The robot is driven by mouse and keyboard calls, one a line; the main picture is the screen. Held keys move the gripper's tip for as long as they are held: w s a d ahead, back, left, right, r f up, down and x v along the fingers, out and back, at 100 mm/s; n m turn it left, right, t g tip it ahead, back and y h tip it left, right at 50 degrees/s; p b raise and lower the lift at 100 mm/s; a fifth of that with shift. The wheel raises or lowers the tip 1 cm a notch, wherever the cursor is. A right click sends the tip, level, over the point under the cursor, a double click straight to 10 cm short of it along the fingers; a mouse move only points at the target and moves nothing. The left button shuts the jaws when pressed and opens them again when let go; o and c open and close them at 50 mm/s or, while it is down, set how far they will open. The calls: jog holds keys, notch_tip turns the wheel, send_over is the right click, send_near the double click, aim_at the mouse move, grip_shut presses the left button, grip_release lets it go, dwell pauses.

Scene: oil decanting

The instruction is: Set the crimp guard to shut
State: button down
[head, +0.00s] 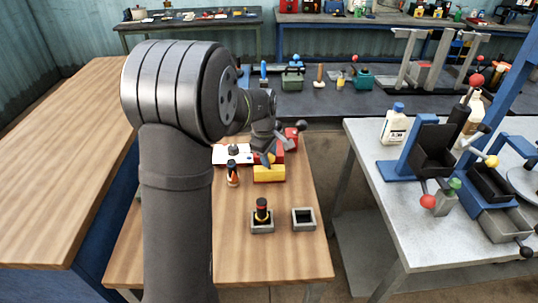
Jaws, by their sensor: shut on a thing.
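A red and yellow bench device, which looks like the crimper (269,174), stands toward the back right of the wooden table. My gripper (267,157) is low over its top, with the jaws shut on a small part there. That part looks like the crimp guard, but the gripper and wrist hide most of it, so its angle cannot be told. A red block (292,138) and a dark round knob (302,126) show just behind and right of the wrist.
A white plate with a dark knob (233,150) and an orange-black bottle (232,174) are left of the device. In front, a grey holder (262,227) bears a dark bottle; an empty square holder (303,219) is beside it. The grey table (362,160) stands right, across a gap.

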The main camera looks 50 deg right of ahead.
jog(key=w+d, duration=0.3)
jog(key=shift+w+r, duration=0.1)
jog(key=shift+d, duration=0.1)
jog(key=c, duration=1)
grip_release()
jog(key=a+r, duration=0.3)
jog(key=r, duration=1.4)
jog(key=shift+s+a, duration=0.2)
jog(key=shift+s, duration=0.1)
